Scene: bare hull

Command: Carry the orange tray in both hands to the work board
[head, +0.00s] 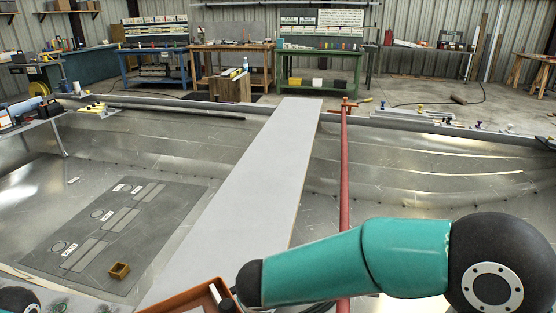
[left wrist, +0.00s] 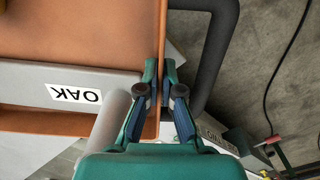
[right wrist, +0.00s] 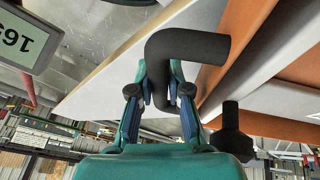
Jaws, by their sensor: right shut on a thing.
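The orange tray (head: 182,298) shows at the bottom edge of the head view, mostly cut off. In the left wrist view its wall (left wrist: 162,25) passes between the fingers of my left gripper (left wrist: 161,82), beside a black handle (left wrist: 222,45). I cannot tell whether those fingers press on the wall. A grey block labelled OAK (left wrist: 40,88) lies in the tray. My right gripper (right wrist: 160,88) is shut on a black bent handle (right wrist: 190,46) at the tray's other side. A dark grey panel with outlines and labels (head: 145,225), possibly the work board, lies at left.
A long pale plank (head: 258,185) runs away from me across the metal hull. A red pipe (head: 344,180) runs along its right side. Workbenches (head: 325,65) line the back wall.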

